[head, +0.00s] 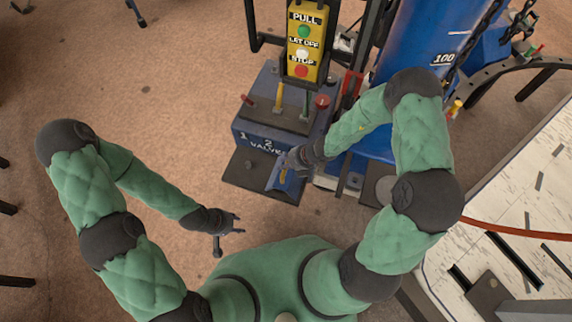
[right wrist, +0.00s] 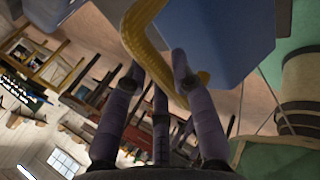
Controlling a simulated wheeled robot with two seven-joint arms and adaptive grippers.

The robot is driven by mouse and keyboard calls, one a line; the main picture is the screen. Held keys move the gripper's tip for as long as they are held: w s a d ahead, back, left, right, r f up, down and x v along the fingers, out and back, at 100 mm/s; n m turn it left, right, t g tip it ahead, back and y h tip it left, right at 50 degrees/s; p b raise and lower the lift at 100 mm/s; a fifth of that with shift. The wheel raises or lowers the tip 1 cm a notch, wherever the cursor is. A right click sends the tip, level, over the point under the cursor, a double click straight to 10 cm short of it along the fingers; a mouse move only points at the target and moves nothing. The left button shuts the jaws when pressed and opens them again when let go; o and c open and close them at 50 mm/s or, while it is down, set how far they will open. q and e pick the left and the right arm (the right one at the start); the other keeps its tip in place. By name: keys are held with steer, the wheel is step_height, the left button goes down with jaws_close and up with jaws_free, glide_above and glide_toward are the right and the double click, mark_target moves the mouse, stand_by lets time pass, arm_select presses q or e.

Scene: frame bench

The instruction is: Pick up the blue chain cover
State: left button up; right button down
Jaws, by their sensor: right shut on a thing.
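The blue chain cover (head: 276,180) is a small blue piece with a yellow handle, in front of the valve box in the head view. In the right wrist view the blue cover (right wrist: 220,45) fills the top, and its curved yellow handle (right wrist: 150,50) runs between my fingers. My right gripper (head: 292,163) is shut on the cover at this handle; its fingers (right wrist: 158,70) show close up in the wrist view. The hand hides part of the cover in the head view. My left gripper (head: 236,223) is open and empty, apart from the bench.
A blue valve box (head: 256,138) with levers stands behind the cover, on a dark base plate (head: 238,170). A yellow button panel (head: 304,45) hangs above it. A large blue cylinder (head: 415,45) and chains stand at right. A whitish platform (head: 520,200) lies far right.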

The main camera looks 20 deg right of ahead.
steer(key=s+r+p, duration=0.4)
steer(key=s+r, duration=0.7)
steer(key=s, duration=0.3)
steer(key=shift+d, duration=0.4)
steer(key=shift+f, duration=0.1)
steer(key=shift+a, duration=0.1)
